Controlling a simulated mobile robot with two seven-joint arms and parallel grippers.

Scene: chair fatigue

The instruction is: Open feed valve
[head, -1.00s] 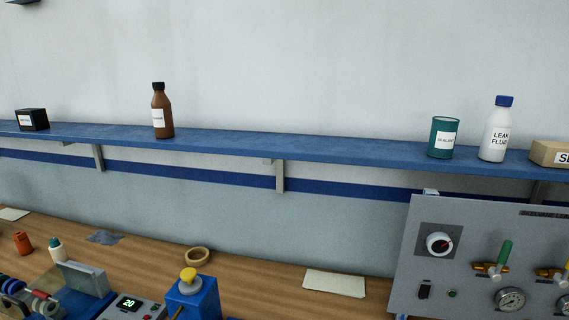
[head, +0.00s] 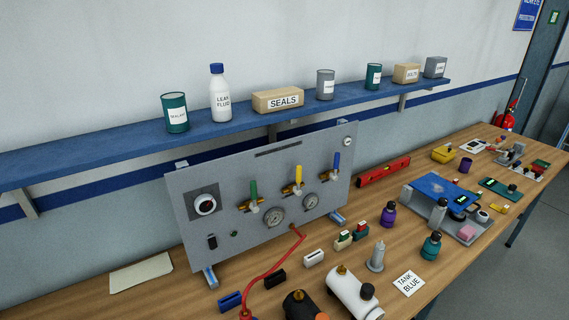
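A grey valve panel (head: 185,240) stands on the wooden bench. It carries three brass valves with upright handles: a green handle (head: 253,190), a yellow handle (head: 298,174) and a blue handle (head: 336,160). I cannot read which one is the feed valve. A round gauge (head: 274,217) sits below the green and yellow handles, and a second gauge (head: 310,201) sits below the yellow and blue ones. A dial knob (head: 205,205) and a black switch (head: 212,242) are at the panel's left. Neither of my grippers is in view.
A red hose (head: 270,270) runs from the panel's lower edge to the bench front. A blue shelf (head: 110,160) with containers runs above. Bare wood lies around a paper sheet (head: 141,272).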

